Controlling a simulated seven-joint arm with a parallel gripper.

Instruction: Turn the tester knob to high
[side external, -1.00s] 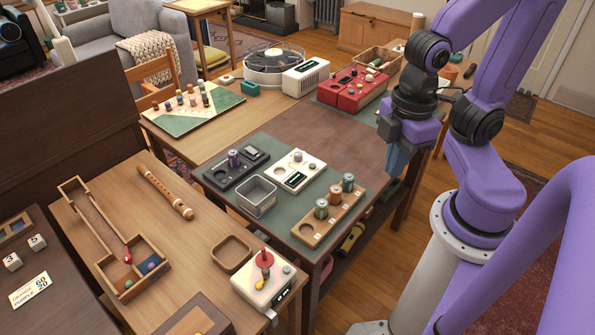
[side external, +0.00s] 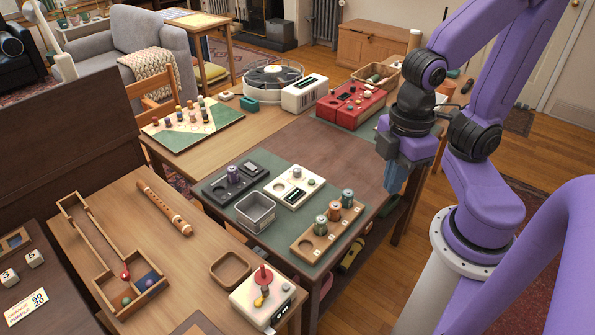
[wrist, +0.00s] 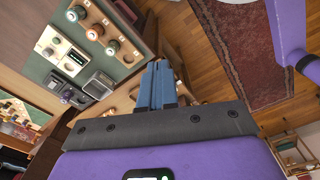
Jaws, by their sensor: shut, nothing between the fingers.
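A white box with a round knob and a dark display (side external: 293,187) lies on the green mat; it looks like the tester, but its markings and knob setting are too small to read. It also shows in the wrist view (wrist: 68,58). A dark device (side external: 222,187) holding a purple cylinder lies left of it. A wooden rack (side external: 312,250) with several capped cylinders stands in front. My gripper (side external: 393,190), with blue fingers, is shut and empty. It hangs above the table's right edge, well right of the white box. The shut fingers also show in the wrist view (wrist: 157,82).
A grey open bin (side external: 255,213) stands between the dark device and the rack. A red device (side external: 352,103) lies at the back. A white box with a red-topped lever (side external: 262,297) stands on the nearer table. The brown tabletop behind the mat is clear.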

